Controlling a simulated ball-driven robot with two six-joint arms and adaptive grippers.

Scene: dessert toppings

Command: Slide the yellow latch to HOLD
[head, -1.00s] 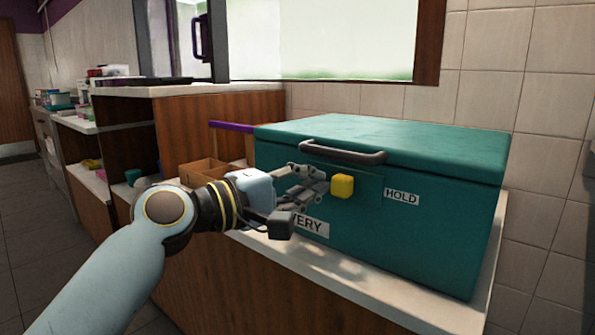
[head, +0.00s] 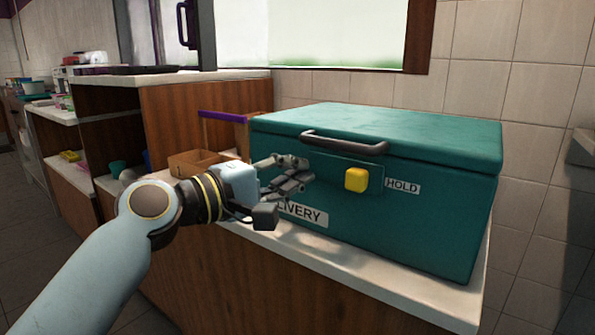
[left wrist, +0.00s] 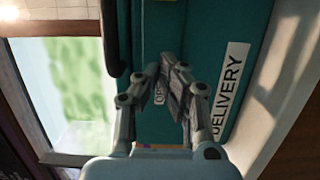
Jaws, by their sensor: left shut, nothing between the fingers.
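The teal box (head: 430,225) has a panel on its front with a yellow latch (head: 356,179) on it. The latch sits on the right part of the panel, a small gap left of the HOLD label (head: 403,187). My left gripper (head: 307,170) is shut and empty, in front of the box and left of the latch, with a visible gap between them. In the left wrist view, the fingers (left wrist: 170,78) point at the box front and partly cover a label starting "OP". The latch is not visible there. My right gripper is not in view.
A dark handle (head: 343,147) sticks out above the latch. A DELIVERY label (head: 303,214) is low on the box front and also shows in the left wrist view (left wrist: 229,88). The box stands on a white-topped counter (head: 400,300). An open cardboard box (head: 195,162) is behind my gripper.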

